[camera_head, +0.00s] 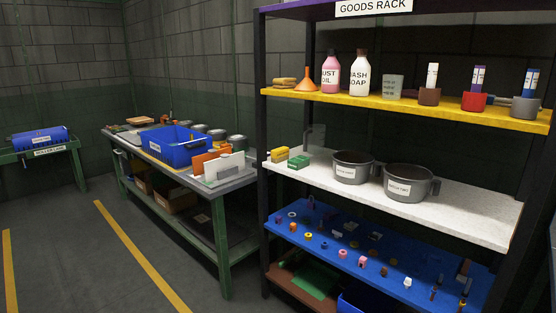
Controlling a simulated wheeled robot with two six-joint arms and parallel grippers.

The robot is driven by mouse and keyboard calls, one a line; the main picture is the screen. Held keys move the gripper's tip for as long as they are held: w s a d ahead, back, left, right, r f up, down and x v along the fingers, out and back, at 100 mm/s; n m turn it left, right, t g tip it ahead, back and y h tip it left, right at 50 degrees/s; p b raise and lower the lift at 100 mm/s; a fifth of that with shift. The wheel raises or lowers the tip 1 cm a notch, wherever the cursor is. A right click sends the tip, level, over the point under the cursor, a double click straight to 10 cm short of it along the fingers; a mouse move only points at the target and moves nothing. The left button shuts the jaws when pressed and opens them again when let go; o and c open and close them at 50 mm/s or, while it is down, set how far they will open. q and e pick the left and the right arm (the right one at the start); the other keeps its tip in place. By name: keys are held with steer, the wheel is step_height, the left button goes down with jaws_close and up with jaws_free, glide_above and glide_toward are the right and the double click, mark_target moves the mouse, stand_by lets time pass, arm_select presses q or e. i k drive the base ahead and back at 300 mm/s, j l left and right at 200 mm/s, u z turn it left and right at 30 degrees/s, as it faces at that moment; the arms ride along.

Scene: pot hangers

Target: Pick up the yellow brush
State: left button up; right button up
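A small yellow block-like item (279,154), which looks like the yellow brush, lies at the left end of the white middle shelf (450,204) of the goods rack. A similar green item (298,161) lies just to its right and a little nearer the front edge. Bristles are too small to make out. Neither of my grippers shows in the head view.
Two dark labelled pots (353,167) stand right of the green item. The yellow shelf (400,103) above holds bottles and cups; the blue shelf (340,255) below holds small parts. A workbench with a blue crate (172,147) stands left. The floor (80,260) is open.

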mark_target(278, 155)
steer(key=i+j+z, duration=0.2)
steer(key=i+j, duration=1.15)
